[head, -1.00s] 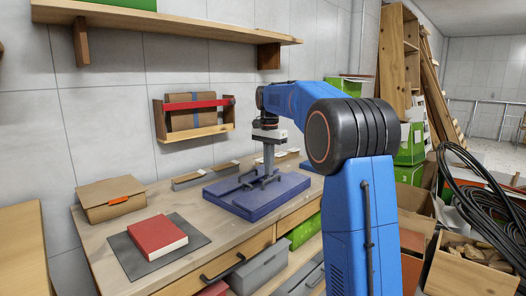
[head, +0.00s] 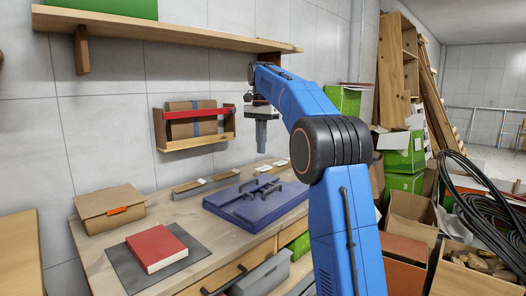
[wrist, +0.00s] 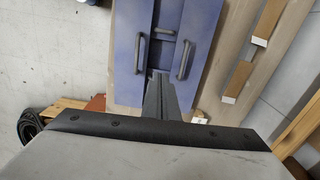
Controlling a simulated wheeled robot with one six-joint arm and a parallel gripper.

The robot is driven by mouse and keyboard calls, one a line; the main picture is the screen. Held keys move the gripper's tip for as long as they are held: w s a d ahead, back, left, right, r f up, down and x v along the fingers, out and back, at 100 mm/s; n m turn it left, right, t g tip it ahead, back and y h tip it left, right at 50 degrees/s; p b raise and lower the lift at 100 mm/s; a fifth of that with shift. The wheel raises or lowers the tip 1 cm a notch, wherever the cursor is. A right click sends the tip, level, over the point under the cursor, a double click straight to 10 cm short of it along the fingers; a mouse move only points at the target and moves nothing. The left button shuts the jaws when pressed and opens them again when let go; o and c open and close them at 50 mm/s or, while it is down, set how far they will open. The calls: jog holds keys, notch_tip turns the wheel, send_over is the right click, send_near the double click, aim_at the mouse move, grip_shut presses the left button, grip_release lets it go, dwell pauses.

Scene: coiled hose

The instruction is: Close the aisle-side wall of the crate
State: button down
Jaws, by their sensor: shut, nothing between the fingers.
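The crate (head: 228,207) is a low, flat blue-purple shape on the workbench, with dark grey handles (head: 272,190) on top. In the wrist view its top shows two blue panels (wrist: 205,25) either side of a narrower middle strip, and a grey handle (wrist: 141,54) stands near the seam on each side. No crate wall stands upright that I can see. My gripper (head: 261,148) hangs pointing down above the crate's far side, clear of it. It is shut and empty; in the wrist view its fingers (wrist: 160,85) overlap the crate's near part.
A red book (head: 157,246) on a grey mat and a cardboard box (head: 108,208) lie on the bench at left. A small wall rack (head: 195,143) hangs behind, near my gripper. A shelf (head: 170,27) runs above. Boxes and a coiled hose (head: 480,210) crowd the right.

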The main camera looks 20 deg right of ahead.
jog(key=s+d+r+t+h, duration=0.15)
jog(key=s+t, duration=0.25)
jog(key=s, duration=0.8)
send_over(274, 188)
jog(key=s, duration=0.3)
jog(key=shift+h, duration=0.35)
jog(key=f, duration=1.1)
jog(key=shift+w+a+f, duration=0.1)
jog(key=shift+w+f, duration=0.15)
jog(key=shift+w+a+f, duration=0.2)
jog(key=shift+w+f, duration=0.3)
jog(key=shift+f, duration=0.2)
jog(key=shift+w+f, duration=0.1)
